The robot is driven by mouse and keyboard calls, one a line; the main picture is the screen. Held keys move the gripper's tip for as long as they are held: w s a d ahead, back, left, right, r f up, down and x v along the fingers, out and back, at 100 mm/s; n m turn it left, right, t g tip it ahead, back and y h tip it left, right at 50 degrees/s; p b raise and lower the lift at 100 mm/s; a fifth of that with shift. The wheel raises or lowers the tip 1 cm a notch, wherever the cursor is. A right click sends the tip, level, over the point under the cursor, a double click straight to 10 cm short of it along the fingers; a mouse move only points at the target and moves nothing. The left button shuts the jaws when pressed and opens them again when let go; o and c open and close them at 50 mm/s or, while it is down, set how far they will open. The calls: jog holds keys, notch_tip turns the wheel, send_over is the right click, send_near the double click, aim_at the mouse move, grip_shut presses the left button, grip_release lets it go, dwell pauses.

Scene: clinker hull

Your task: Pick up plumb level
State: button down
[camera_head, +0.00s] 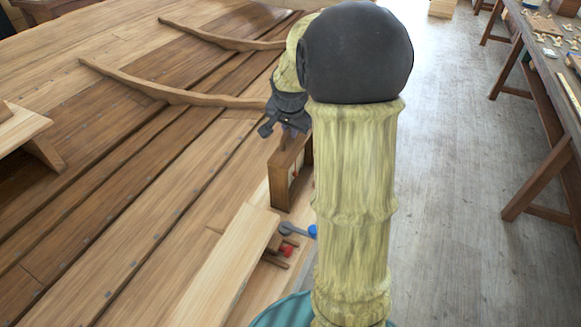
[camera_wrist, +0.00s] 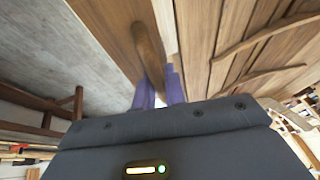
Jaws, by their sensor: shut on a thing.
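My gripper (camera_head: 285,127) hangs at the end of my arm, at upper centre in the head view, with its fingers pointing down. In the wrist view its purple fingers (camera_wrist: 160,88) are closed on a slim, rounded brown wooden piece (camera_wrist: 147,42), which I take to be the plumb level. This piece extends away from the fingertips; its lower end is hidden between them.
An upright brown wooden frame (camera_head: 281,180) with a pale inner face stands just below my gripper. Blue and red small items (camera_head: 287,250) lie near a pale plank (camera_head: 222,270). The planked hull with curved ribs (camera_head: 170,95) fills the left. A workbench (camera_head: 545,70) stands right; grey floor between is clear.

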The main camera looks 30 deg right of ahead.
jog(key=shift+r, duration=0.1)
notch_tip(320, 180, up, 10)
jog(key=shift+a+b, duration=0.1)
jog(key=shift+b, duration=0.75)
